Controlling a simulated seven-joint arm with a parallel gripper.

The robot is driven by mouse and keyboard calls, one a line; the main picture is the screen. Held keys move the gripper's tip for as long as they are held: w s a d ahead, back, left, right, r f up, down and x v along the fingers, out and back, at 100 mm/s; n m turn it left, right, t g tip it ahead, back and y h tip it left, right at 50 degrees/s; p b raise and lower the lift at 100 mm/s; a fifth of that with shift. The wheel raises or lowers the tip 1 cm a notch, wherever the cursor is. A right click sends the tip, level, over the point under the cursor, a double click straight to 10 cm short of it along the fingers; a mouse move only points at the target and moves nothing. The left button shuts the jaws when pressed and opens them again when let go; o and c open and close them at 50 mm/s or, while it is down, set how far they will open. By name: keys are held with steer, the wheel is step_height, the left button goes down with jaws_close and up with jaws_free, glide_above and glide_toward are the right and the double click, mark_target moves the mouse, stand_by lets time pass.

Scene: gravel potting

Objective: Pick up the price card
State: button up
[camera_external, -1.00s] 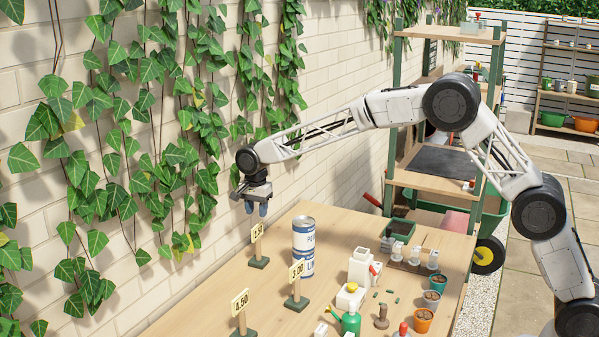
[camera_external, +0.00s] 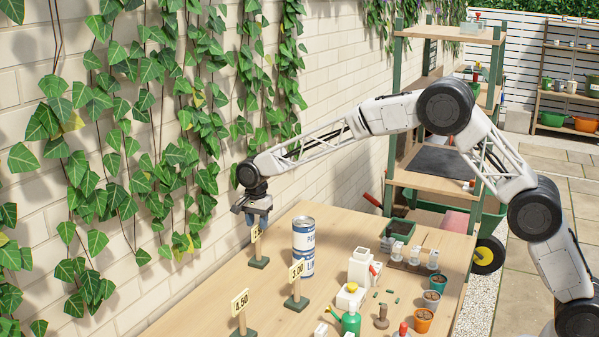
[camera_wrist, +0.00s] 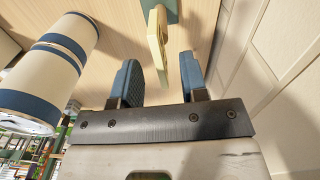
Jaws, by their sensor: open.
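Three cream price cards stand on thin posts with dark green bases along the table's wall side. The far price card (camera_external: 256,234) is just below my gripper (camera_external: 252,220), its top partly hidden by the fingers. The middle price card (camera_external: 297,270) and the near price card (camera_external: 240,301) stand closer to the camera. In the wrist view, the far price card (camera_wrist: 157,36) shows nearly edge-on just beyond the open blue fingertips of my gripper (camera_wrist: 160,72), roughly in line with the gap.
An ivy-covered brick wall (camera_external: 120,250) is close on the left.

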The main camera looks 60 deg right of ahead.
mark_target(258, 245)
steer(key=shift+f, duration=1.7)
jaws_close()
